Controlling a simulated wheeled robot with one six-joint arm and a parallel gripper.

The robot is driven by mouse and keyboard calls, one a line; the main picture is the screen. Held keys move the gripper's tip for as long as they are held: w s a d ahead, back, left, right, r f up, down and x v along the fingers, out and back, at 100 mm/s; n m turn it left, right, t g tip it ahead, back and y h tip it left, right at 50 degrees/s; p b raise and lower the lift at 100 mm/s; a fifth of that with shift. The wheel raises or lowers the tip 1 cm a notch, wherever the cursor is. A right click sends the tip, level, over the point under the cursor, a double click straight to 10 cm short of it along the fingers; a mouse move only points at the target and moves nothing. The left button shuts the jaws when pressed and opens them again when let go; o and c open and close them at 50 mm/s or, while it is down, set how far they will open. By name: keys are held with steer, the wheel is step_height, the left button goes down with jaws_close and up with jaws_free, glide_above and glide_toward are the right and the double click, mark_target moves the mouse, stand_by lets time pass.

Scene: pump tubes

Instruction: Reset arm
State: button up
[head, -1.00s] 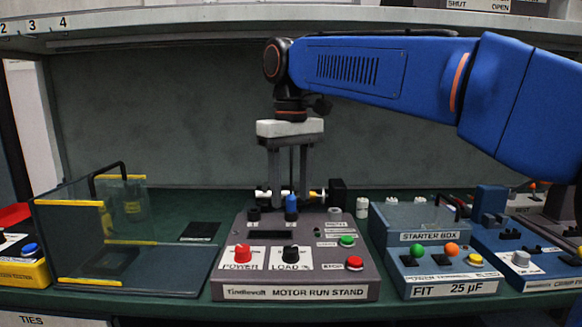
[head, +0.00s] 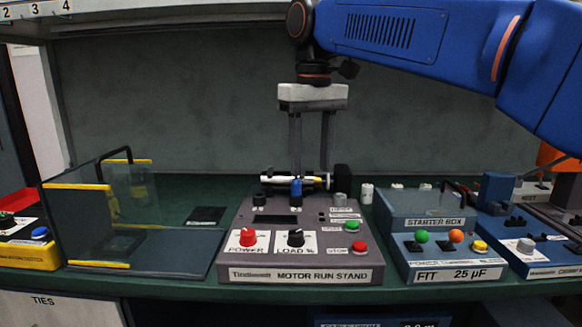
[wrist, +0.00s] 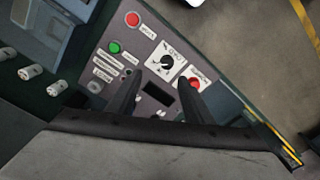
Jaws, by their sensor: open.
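My gripper (head: 312,165) hangs from my blue arm with its two dark fingers apart, pointing down. Its fingertips appear close to the horizontal white, black and yellow motor piece (head: 272,180) on the grey motor run stand (head: 300,276). I cannot tell from the head view whether they touch it. In the wrist view my open fingers (wrist: 160,80) show over the stand's panel (wrist: 150,28), with nothing seen between them. The stand has a red power knob (head: 248,238), a black load knob (head: 296,238), and green (head: 352,227) and red (head: 360,247) buttons.
A clear guard box with yellow edges and a black handle (head: 115,152) stands left of the stand. The starter box (head: 425,210) and a blue FIT 25 µF box (head: 445,272) stand to the right. A shelf (head: 200,22) crosses above. The bench has a front edge.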

steer(key=s+d+f+m+t, duration=0.1)
steer(key=s+d+f+m, duration=0.1)
steer(key=s+d+f, duration=0.45)
steer(key=s+d+f+m+t, duration=0.1)
steer(key=s+d+f, duration=0.2)
steer(key=d+f, duration=0.5)
steer(key=s+d+f+m+t, duration=0.1)
steer(key=s+d+f, duration=0.4)
steer(key=f, duration=0.3)
steer(key=s+d+f+m+t, duration=0.1)
steer(key=s+d+f, duration=0.3)
steer(key=f, duration=0.4)
steer(key=shift+s+d+f+m, duration=0.15)
steer(key=shift+s+d+m, duration=0.25)
steer(key=shift+s, duration=0.4)
